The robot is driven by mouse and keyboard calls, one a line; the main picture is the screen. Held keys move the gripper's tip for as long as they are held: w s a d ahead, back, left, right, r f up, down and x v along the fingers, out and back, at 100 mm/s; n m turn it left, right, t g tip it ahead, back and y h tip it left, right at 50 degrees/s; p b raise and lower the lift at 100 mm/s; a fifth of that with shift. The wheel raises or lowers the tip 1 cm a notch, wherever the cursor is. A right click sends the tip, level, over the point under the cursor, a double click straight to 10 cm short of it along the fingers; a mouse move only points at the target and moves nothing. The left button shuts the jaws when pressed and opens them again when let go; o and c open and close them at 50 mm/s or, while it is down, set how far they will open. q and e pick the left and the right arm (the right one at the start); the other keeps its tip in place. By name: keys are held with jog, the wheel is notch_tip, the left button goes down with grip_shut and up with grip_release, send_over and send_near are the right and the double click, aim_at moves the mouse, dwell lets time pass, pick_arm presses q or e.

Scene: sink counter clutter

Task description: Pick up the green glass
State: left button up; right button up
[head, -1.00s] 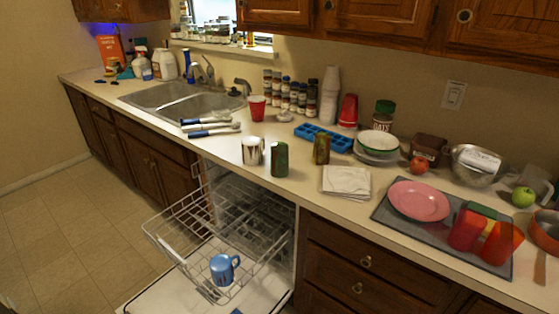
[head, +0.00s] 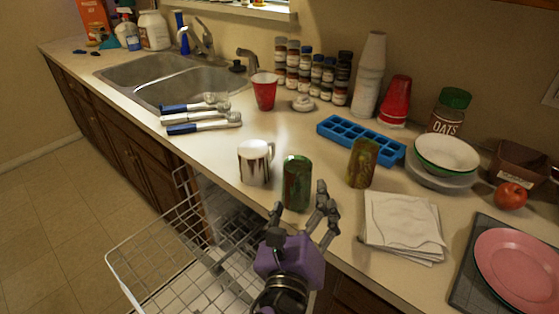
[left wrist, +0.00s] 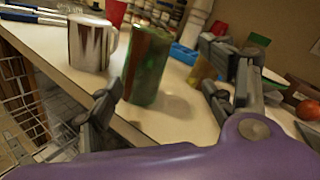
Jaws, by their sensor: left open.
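The green glass (head: 297,183) stands upright near the counter's front edge, with reddish-brown patches on its green side. It also shows in the left wrist view (left wrist: 147,66), beyond and between the open fingers. My left gripper (head: 301,205) is open and empty, at the counter's front edge just before the glass. In the left wrist view the fingers (left wrist: 160,105) are spread, one to each side and nearer than the glass. I cannot tell whether they touch it. My right gripper is not in view.
A white-and-brown mug (head: 254,162) stands close left of the glass. A brownish-yellow glass (head: 362,163) stands to its right, before a blue ice tray (head: 362,140). White napkins (head: 402,226) lie at right. The open dishwasher rack (head: 170,255) is below the counter edge.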

aim_at(296, 186)
pick_arm(q)
jog(key=a+m, duration=0.1)
jog(key=w+a+m+y, duration=0.1)
jog(key=m, duration=0.1)
jog(key=shift+w+r, duration=0.1)
jog(key=shift+r, duration=0.25)
jog(key=shift+a+m, duration=0.1)
jog(key=shift+m, duration=0.4)
jog(key=shift+s+r, duration=0.1)
jog(key=shift+s, duration=0.15)
jog(key=shift+w+m, duration=0.2)
jog(key=shift+m, duration=0.1)
jog(key=w, duration=0.4)
jog(key=w+d, duration=0.1)
jog(key=w, duration=0.1)
jog(key=shift+w+f, duration=0.3)
jog(key=shift+w, duration=0.05)
jog(key=shift+w+f, duration=0.1)
jog(key=shift+w, duration=0.15)
jog(key=c, duration=1.5)
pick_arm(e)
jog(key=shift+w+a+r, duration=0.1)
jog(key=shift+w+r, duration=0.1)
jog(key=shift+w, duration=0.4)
